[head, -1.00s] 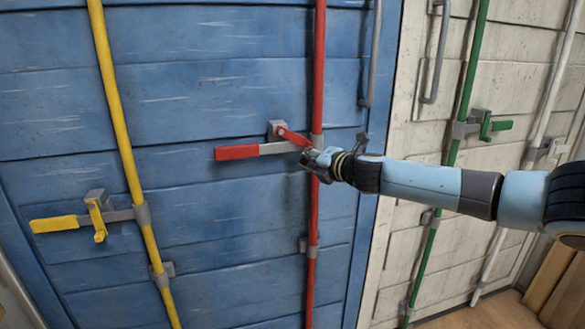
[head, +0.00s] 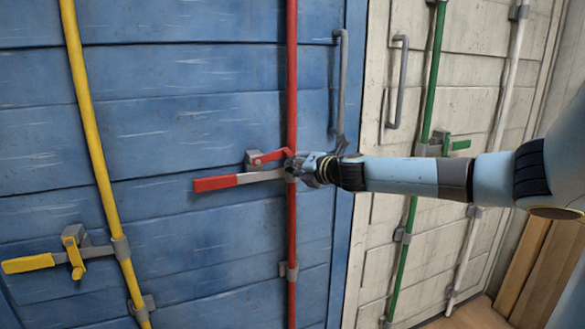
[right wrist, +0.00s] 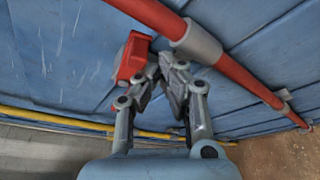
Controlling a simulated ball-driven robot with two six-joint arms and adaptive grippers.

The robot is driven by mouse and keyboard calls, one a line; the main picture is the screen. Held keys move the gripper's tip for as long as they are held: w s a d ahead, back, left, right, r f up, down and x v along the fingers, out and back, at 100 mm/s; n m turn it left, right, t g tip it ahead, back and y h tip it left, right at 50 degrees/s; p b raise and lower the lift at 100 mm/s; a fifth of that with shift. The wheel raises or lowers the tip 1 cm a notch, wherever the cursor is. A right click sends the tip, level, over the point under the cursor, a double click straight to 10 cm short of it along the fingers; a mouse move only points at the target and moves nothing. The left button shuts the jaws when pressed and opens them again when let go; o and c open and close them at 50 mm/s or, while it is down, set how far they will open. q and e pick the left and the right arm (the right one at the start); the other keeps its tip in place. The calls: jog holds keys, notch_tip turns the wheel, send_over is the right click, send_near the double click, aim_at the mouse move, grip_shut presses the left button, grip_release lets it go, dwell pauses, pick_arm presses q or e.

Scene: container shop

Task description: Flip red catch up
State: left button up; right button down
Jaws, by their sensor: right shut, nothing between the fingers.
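The red catch (head: 270,156) sits on a grey bracket (head: 252,161) on the blue container door, just above the red-gripped lever (head: 215,183). The catch lies nearly level, its free end towards the red rod (head: 292,80). My right gripper (head: 293,168) is shut and empty, its fingertips just under the catch's free end, at the rod. In the right wrist view the red catch (right wrist: 132,58) is close beside my shut fingertips (right wrist: 163,72); I cannot tell if they touch. My left gripper is not in view.
A yellow catch (head: 73,250) and yellow lever (head: 28,263) are at the lower left. A grey door handle (head: 340,85) is above my right wrist. A white container door with a green catch (head: 459,145) stands to the right, behind my right arm.

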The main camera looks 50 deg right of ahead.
jog(key=shift+r, duration=0.1)
dwell(0.5)
notch_tip(320, 180, down, 5)
jog(key=b, duration=0.5)
jog(key=s+a+r+p, duration=0.3)
jog(key=s+a+r, duration=0.1)
jog(key=s, duration=0.4)
jog(key=shift+a+r, duration=0.15)
jog(key=shift+a, duration=0.25)
